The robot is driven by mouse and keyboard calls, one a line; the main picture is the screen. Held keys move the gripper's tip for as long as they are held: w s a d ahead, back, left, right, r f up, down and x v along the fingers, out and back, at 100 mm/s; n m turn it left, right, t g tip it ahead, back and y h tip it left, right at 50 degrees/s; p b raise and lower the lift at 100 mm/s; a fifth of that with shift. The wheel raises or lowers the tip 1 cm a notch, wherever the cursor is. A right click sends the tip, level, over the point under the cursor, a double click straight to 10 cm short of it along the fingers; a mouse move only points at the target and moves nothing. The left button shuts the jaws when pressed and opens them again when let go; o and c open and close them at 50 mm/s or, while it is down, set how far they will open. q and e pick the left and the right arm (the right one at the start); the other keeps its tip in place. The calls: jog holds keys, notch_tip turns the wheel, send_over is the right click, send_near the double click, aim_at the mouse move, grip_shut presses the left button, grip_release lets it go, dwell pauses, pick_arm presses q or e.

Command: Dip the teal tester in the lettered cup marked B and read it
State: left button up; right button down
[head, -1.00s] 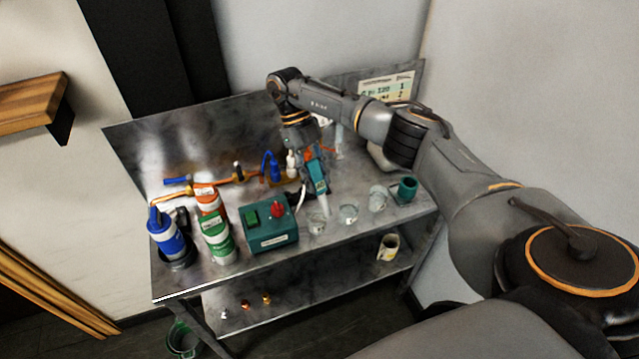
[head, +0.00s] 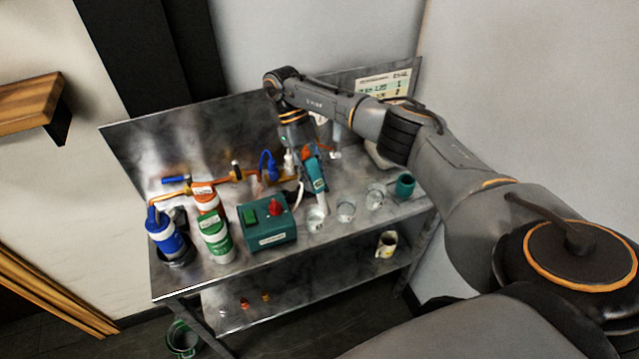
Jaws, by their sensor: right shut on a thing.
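My right gripper (head: 308,158) is shut on the teal tester (head: 317,177) and holds it pointing down above the front of the steel bench. The tester's lower end is at the leftmost clear cup (head: 316,219); I cannot tell whether it is inside the cup or just above or behind it. A middle clear cup (head: 346,212) and a right clear cup (head: 375,198) stand beside it in a row. The letters on the cups are too small to read, so I cannot tell which is B. The tester's reading is not legible. My left gripper is not in view.
A teal box (head: 268,236) with a green switch and red knob stands left of the cups. A teal holder (head: 405,187) is at their right. Bottles, such as the green-labelled one (head: 215,238), stand further left. A mug (head: 386,243) is on the lower shelf.

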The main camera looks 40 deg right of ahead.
jog(key=t+p, duration=0.1)
jog(key=p, duration=0.2)
jog(key=shift+r, duration=0.35)
jog(key=shift+d+f+t+p, duration=0.15)
jog(key=shift+t+p, duration=0.25)
jog(key=shift+t, duration=0.2)
jog(key=shift+f+t, duration=0.25)
jog(key=shift+t, duration=0.25)
jog(key=shift+s+t, duration=0.15)
jog(key=shift+t, duration=0.65)
jog(key=shift+f+t, duration=0.1)
jog(key=shift+t, duration=0.3)
jog(key=shift+t+b, duration=0.3)
jog(key=shift+t, duration=0.1)
